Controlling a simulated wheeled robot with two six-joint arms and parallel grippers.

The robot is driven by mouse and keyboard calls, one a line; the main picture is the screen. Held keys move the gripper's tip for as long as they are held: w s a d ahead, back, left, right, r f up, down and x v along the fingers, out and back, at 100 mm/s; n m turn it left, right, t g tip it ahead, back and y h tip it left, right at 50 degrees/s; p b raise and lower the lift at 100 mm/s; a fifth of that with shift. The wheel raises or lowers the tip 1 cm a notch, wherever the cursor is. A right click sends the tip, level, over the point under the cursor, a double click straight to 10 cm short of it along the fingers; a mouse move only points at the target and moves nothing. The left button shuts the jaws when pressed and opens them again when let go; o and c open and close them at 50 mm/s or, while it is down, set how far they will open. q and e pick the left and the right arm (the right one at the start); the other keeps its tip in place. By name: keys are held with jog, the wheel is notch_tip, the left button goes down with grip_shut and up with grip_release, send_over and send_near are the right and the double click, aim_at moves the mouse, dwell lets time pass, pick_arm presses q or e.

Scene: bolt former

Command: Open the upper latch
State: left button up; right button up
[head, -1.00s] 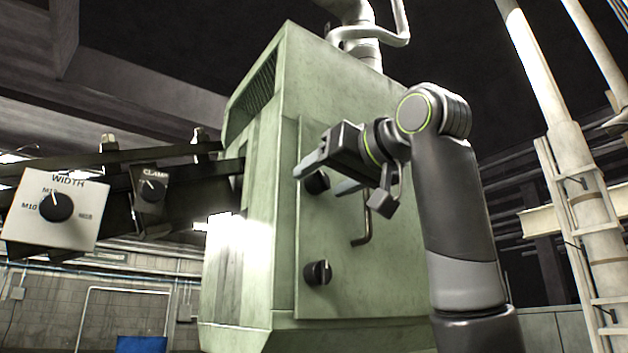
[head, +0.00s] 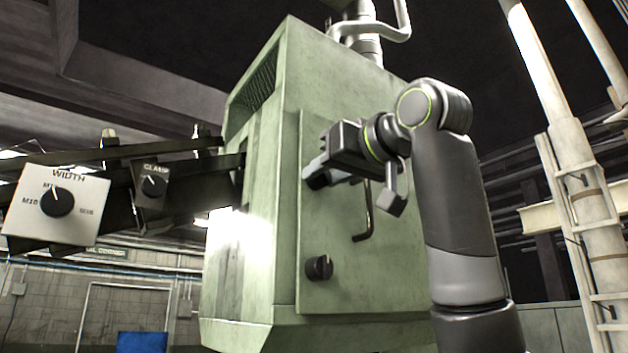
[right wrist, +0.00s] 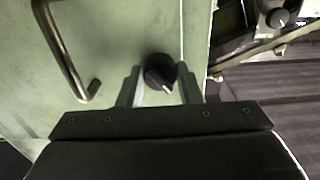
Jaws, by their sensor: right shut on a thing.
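The green machine housing has a door panel (head: 345,270) with two dark round latches on its left side. The upper latch (right wrist: 159,72) shows in the right wrist view as a black knob with a white mark pointing to the lower right. My right gripper (right wrist: 161,88) is shut on it, one finger on each side. In the head view my right gripper (head: 312,174) is at the panel's upper left and largely hides this latch. The lower latch (head: 319,268) stands free below. My left gripper is not in view.
A bent door handle (head: 364,215) sticks out right of the latches, below my right gripper; it also shows in the right wrist view (right wrist: 68,50). Boxes with WIDTH (head: 55,204) and CLAMP (head: 151,185) dials stand at the left.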

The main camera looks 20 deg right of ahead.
grip_shut()
jog(key=shift+f+m+b, duration=0.15)
jog(key=shift+m+b, duration=0.35)
jog(key=shift+m, duration=1.5)
jog(key=shift+m+b, duration=0.8)
jog(key=shift+m, duration=1.1)
jog(key=o, duration=1.3)
grip_release()
